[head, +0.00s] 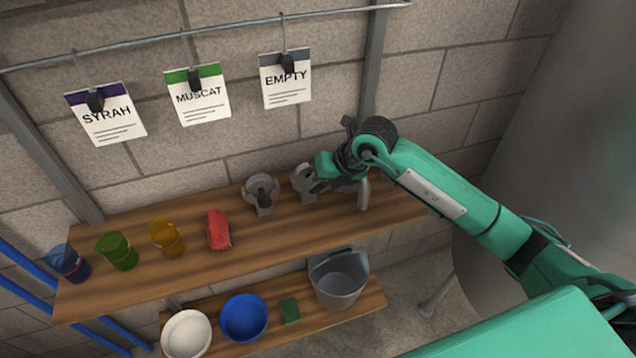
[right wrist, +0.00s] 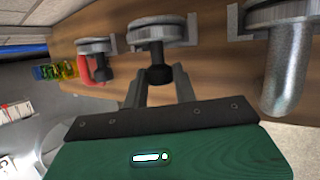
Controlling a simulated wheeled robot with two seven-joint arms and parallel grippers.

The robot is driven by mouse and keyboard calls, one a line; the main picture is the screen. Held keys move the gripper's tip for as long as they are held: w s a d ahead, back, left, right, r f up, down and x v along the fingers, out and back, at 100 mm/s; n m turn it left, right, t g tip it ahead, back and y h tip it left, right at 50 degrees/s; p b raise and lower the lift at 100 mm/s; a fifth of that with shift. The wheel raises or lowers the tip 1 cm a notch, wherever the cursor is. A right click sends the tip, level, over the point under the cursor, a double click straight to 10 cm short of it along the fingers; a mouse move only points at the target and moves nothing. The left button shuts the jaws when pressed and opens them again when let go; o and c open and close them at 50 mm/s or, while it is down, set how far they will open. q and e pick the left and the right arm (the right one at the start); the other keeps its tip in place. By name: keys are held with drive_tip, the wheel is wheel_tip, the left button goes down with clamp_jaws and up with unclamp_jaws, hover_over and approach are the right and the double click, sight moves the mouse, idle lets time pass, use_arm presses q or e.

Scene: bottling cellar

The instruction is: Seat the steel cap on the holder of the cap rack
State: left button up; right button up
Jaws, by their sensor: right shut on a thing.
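My right gripper (head: 320,180) is at the middle holder of the cap rack, above the wooden shelf. In the right wrist view its fingers (right wrist: 158,92) are shut on the black knob of a round grey steel cap (right wrist: 150,28). The cap's disc is at the grey bracket of the middle holder (head: 303,183); I cannot tell whether it is fully seated. A similar cap with a black knob (right wrist: 97,62) is on the left holder (head: 262,185). My left gripper is out of view.
On the shelf (head: 330,222), a red object (head: 217,230) and yellow, green and blue cups (head: 66,264) stand left of the rack. A lower shelf holds a white bowl (head: 186,334), a blue bowl (head: 243,318), a green block (head: 290,310) and a grey bucket (head: 341,288). Label cards hang behind.

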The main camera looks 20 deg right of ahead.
drive_tip(key=shift+f, duration=0.2)
idle(0.3)
drive_tip(key=o, duration=1.1)
drive_tip(key=shift+s+d+r+b, duration=0.15)
drive_tip(key=shift+d+r+b, duration=0.1)
drive_tip(key=shift+r+b, duration=0.15)
drive_tip(key=b+v, duration=0.3)
drive_tip(key=v, duration=1)
drive_tip(key=shift+a, duration=0.1)
